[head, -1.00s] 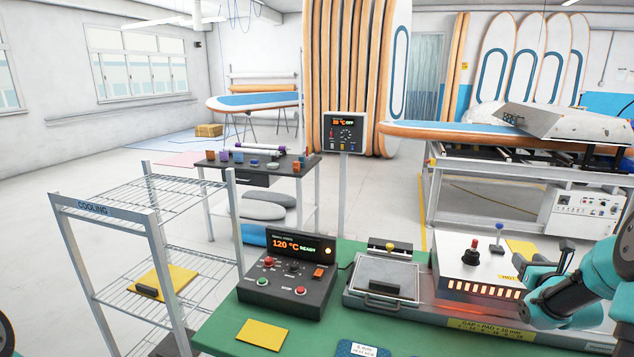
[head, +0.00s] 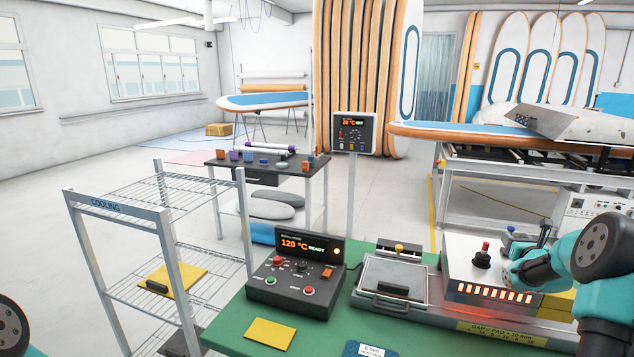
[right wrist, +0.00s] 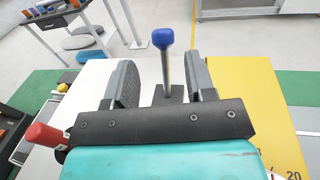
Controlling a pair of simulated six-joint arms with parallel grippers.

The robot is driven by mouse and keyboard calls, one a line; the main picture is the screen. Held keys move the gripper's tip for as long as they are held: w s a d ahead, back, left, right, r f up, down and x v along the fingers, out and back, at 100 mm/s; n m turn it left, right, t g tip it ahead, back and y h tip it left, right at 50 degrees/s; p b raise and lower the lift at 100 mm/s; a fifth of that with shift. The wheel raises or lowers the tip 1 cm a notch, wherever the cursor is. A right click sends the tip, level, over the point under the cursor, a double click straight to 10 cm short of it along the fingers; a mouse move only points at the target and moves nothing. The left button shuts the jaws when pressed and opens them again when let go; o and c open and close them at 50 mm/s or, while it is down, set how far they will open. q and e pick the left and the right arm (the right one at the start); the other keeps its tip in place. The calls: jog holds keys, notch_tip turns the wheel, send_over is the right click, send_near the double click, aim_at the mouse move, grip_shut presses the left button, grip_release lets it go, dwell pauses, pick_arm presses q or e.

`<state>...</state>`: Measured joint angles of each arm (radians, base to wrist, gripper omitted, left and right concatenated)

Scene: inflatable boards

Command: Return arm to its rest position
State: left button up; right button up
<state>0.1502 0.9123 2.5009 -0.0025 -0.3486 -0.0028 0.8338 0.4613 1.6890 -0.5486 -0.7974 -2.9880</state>
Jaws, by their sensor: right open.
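My right gripper (head: 528,236) hangs over the right part of the heated press machine (head: 460,268) in the head view. In the right wrist view its two dark fingers (right wrist: 162,70) are apart. A lever with a blue knob (right wrist: 167,38) stands between the fingers or just beyond them; I cannot tell if they touch it. In the head view the blue knob (head: 511,230) shows just beside the gripper. Only a rounded piece of my left arm shows at the lower left edge of the head view; the left gripper is out of sight.
The green bench (head: 240,318) holds a control box (head: 297,280) reading 120 °C READY, a lidded plate (head: 393,280) and a yellow pad (head: 270,332). A red-topped knob (head: 485,250) stands close left of the gripper. A wire cooling rack (head: 120,212) is at left.

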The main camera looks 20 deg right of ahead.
jog(key=x, duration=0.4)
jog(key=shift+w, duration=0.1)
jog(key=shift+w+d+f+m+g+y, duration=0.25)
jog(key=shift+g+y, duration=0.25)
jog(key=shift+g, duration=0.35)
jog(key=shift+w+d+f+m+g+y, duration=0.15)
jog(key=shift+w+d+f+g+y, duration=0.25)
jog(key=shift+g, duration=0.45)
jog(key=shift+s+a+r, duration=0.1)
jog(key=shift+a, duration=0.05)
jog(key=s+r+t, duration=0.1)
jog(key=s+r, duration=0.3)
jog(key=r, duration=0.5)
jog(key=shift+g, duration=0.5)
jog(key=s+a, duration=0.2)
jog(key=s, duration=0.1)
jog(key=s+a+f, duration=0.1)
jog(key=s+a, duration=0.1)
jog(key=s, duration=0.2)
jog(key=s+a+f, duration=0.1)
jog(key=s+a, duration=0.2)
jog(key=shift+s, duration=0.2)
jog(key=shift+w+d, duration=0.1)
